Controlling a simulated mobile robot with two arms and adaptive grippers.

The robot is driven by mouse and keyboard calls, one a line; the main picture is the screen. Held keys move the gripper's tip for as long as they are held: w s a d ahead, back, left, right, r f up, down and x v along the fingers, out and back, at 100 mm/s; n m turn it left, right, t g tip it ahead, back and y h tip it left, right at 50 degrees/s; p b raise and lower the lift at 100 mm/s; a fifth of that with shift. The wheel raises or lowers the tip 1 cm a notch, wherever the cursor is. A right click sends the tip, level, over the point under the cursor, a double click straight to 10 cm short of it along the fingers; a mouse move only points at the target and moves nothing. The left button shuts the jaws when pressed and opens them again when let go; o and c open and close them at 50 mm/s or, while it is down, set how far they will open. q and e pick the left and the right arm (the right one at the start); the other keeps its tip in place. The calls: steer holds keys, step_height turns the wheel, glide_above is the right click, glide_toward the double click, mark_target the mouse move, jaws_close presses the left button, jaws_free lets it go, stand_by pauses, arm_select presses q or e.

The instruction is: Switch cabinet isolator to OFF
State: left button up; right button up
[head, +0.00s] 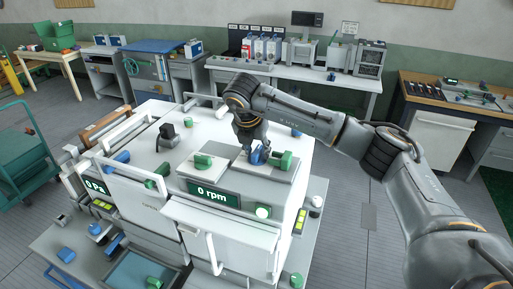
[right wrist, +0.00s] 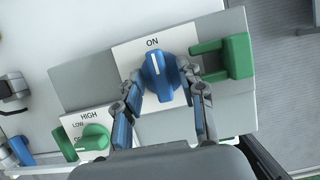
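The blue isolator knob (right wrist: 160,75) sits on a white plate (right wrist: 125,55) on the cabinet top. Its white pointer mark faces the ON label. My right gripper (right wrist: 163,76) reaches down over it with one finger on each side, the fingertips closed in against the knob. The head view shows my right gripper (head: 252,150) above the same blue knob (head: 258,157), partly hiding it. The OFF label of this knob is not visible. My left gripper is not in view.
A green bracket-shaped part (right wrist: 237,57) stands close to the right of the knob. A green selector knob (right wrist: 95,137) marked HIGH and LOW is at lower left. The cabinet's display (head: 212,193) reads 0 rpm. A bench (head: 300,78) stands behind.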

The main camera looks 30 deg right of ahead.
jaws_close()
